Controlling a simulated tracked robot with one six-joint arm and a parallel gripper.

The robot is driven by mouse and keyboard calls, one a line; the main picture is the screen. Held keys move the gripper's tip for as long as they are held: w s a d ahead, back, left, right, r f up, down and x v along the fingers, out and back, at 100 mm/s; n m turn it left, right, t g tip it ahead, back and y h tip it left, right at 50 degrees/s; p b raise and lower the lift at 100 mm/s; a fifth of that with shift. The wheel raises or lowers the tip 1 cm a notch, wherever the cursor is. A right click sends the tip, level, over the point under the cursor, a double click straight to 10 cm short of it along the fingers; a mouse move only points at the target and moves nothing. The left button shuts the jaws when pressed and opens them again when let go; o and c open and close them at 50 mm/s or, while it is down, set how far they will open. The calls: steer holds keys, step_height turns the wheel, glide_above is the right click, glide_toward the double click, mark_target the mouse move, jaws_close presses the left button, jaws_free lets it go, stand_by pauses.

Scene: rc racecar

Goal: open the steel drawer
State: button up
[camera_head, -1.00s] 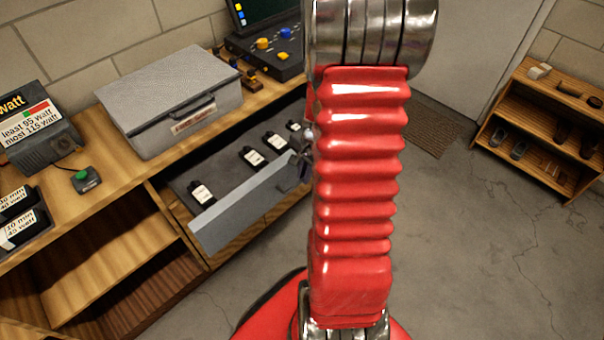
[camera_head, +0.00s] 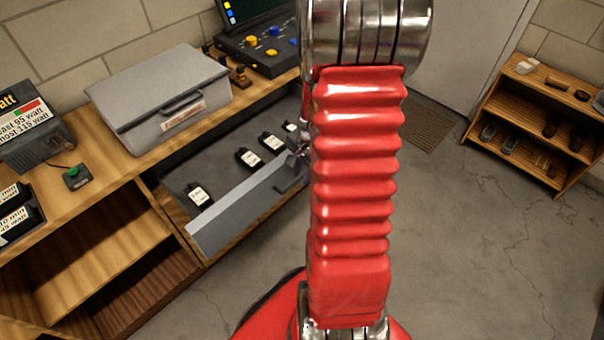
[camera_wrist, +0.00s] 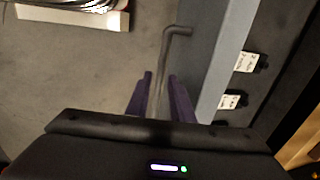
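The steel drawer (camera_head: 245,205) is pulled out of the wooden bench, its grey front standing clear of the cabinet. Several black bottles with white labels lie inside, one of them near the front left (camera_head: 198,194). In the wrist view the drawer front (camera_wrist: 228,65) runs along the right, with a thin bent metal handle (camera_wrist: 167,55) on its outer side. My gripper (camera_wrist: 160,77) has its two purple fingers on either side of the handle bar, with a gap visible at the tips. In the head view my red arm hides most of the gripper and the handle.
A grey lidded box (camera_head: 160,100) sits on the bench above the drawer. An open shelf compartment (camera_head: 90,250) is left of the drawer. A wooden shelf rack (camera_head: 535,120) stands at the right. The concrete floor (camera_head: 460,240) between is clear.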

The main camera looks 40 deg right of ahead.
steer(key=shift+o, duration=0.7)
steer(key=shift+r, duration=0.1)
step_height(320, 180, up, 13)
steer(key=s, duration=0.2)
steer(key=shift+s+r, duration=0.15)
steer(key=shift+s, duration=0.2)
stand_by(0.5)
